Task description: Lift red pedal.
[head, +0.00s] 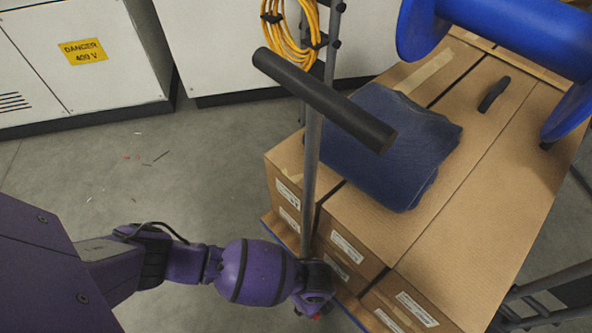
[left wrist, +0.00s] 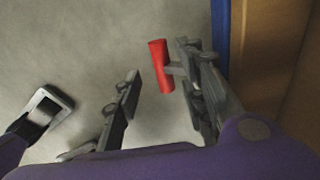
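The red pedal (left wrist: 160,66) is a short red bar low over the grey floor in the left wrist view. A grey stub runs from its right side towards the right finger. In the head view only a small red bit (head: 317,316) shows beside my left gripper. My left gripper (left wrist: 160,85) is open, with one finger left of the pedal and the other close to its right side. I cannot tell whether the right finger touches it. In the head view the fingers are mostly hidden by my wrist. My right gripper is in neither view.
A navy bundle (head: 395,145) and blue reel (head: 515,35) lie on top. Floor (head: 150,185) to the left is mostly clear.

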